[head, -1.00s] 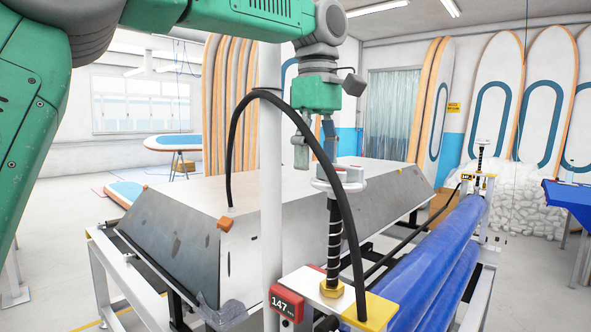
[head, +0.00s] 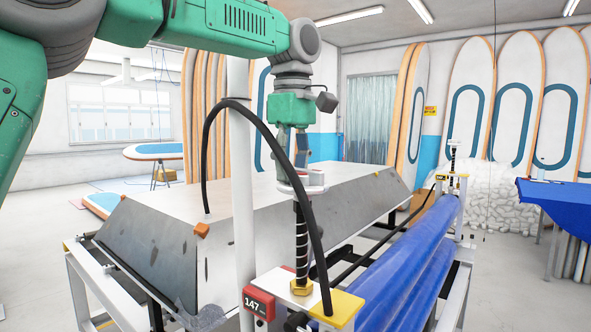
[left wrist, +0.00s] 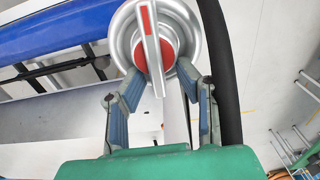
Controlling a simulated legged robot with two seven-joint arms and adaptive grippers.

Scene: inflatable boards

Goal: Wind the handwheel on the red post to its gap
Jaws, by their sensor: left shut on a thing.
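The handwheel (head: 303,184) is a pale round wheel on top of an upright black-and-silver screw (head: 302,235). The screw rises from a brass nut (head: 302,288) beside the red display box (head: 258,303), which reads 147. In the left wrist view the handwheel (left wrist: 204,42) is a silver ring with a red hub, crossed by a light bar with a red strip. My left gripper (head: 291,165) points down at the wheel from above. My right gripper is not seen.
A black hose (head: 222,112) arches close in front of the handwheel. A white post (head: 243,200) stands left of it. Blue rolls (head: 400,255) lie to the right, and a large grey-white block (head: 150,240) lies behind and left. A second screw post (head: 453,170) stands farther back.

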